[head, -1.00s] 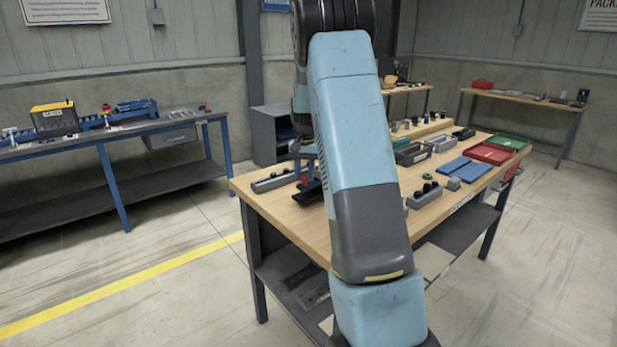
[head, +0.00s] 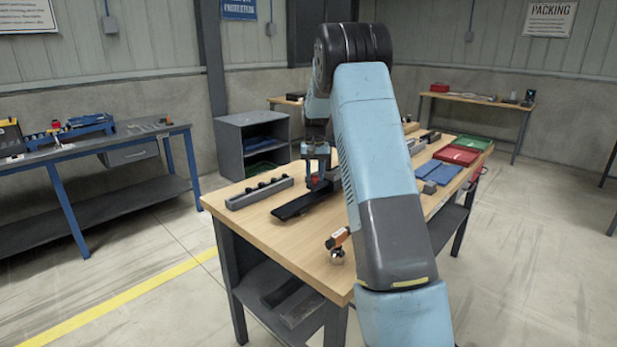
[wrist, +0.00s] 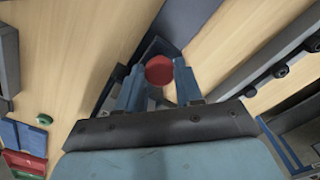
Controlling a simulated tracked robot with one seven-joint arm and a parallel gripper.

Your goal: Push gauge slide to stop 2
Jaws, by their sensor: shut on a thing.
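The gauge is a dark flat track (head: 296,206) lying on the wooden bench, with a red knob (head: 314,180) standing on its slide. My gripper (head: 317,172) points down over the track and is shut on the red knob. In the wrist view the round red knob (wrist: 159,70) sits between the blue fingers of my gripper (wrist: 159,78), with the dark track (wrist: 185,20) running under it. Stop marks are not readable, and part of the slide is hidden by the fingers.
A grey bar with several black knobs (head: 260,192) lies left of the gauge. An orange and black item (head: 338,238) stands near the bench's front edge. Blue plates (head: 438,172) and a red tray (head: 456,156) lie to the right. Bare wood (head: 275,228) lies in front of the gauge.

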